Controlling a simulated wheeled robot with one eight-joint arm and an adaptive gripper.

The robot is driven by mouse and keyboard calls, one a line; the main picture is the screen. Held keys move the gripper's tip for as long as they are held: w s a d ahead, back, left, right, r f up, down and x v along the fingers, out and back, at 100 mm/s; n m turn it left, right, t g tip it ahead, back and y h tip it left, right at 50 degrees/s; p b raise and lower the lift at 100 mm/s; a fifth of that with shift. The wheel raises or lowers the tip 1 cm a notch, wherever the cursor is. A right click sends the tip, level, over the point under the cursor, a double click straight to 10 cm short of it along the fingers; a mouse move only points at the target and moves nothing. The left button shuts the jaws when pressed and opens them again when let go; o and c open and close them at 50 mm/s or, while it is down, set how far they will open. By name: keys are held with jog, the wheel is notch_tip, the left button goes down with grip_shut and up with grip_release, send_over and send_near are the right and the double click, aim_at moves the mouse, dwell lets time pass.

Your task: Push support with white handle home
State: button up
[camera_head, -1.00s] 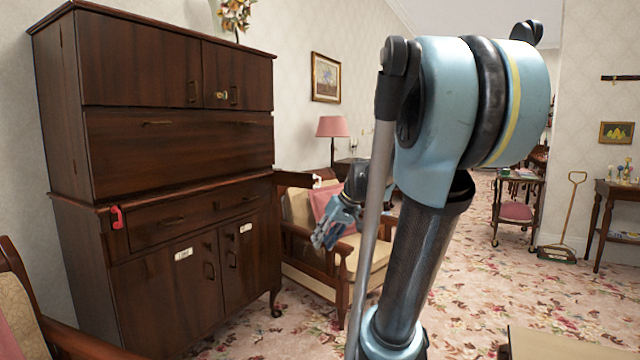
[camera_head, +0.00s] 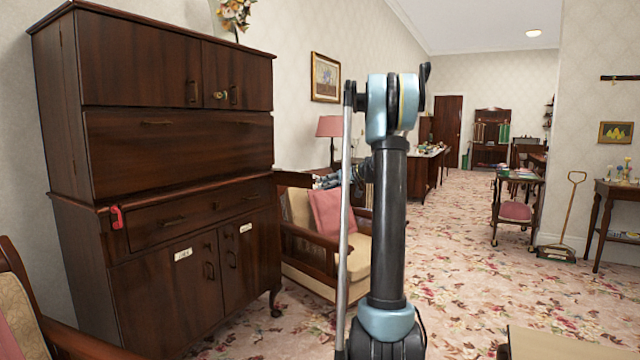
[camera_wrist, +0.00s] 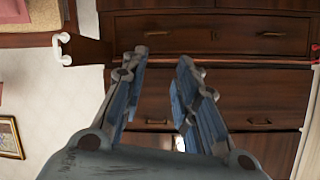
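The support with the white handle (camera_wrist: 62,50) is a dark wooden slide (camera_wrist: 90,50) sticking out from the dark cabinet (camera_wrist: 255,80). In the wrist view it lies left of my gripper (camera_wrist: 162,56), apart from it. In the head view the support (camera_head: 293,179) juts from the cabinet's right front edge. A red handle (camera_head: 117,217) sits close against the cabinet's left front.
An armchair (camera_head: 298,240) with a pink cushion (camera_head: 331,211) stands just right of the cabinet, below my gripper. A pink lamp (camera_head: 331,127) stands behind. Another chair (camera_head: 30,310) is at the lower left. Open carpet (camera_head: 470,270) lies to the right.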

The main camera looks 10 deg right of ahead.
jog(key=w+d+f+n+t+y, duration=0.1)
jog(key=w+d+f+t, duration=0.1)
jog(key=w+d, duration=0.55)
jog(key=w+d+f+t+y, duration=0.1)
jog(key=w+d+f+t, duration=0.3)
jog(key=w, duration=0.6)
jog(key=shift+g, duration=0.7)
jog(key=x, duration=0.5)
jog(key=r+x, duration=0.1)
jog(key=x, duration=0.5)
jog(key=r+x, duration=0.1)
jog(key=x, duration=0.5)
jog(key=shift+w+d, duration=0.3)
jog(key=shift+d, duration=0.1)
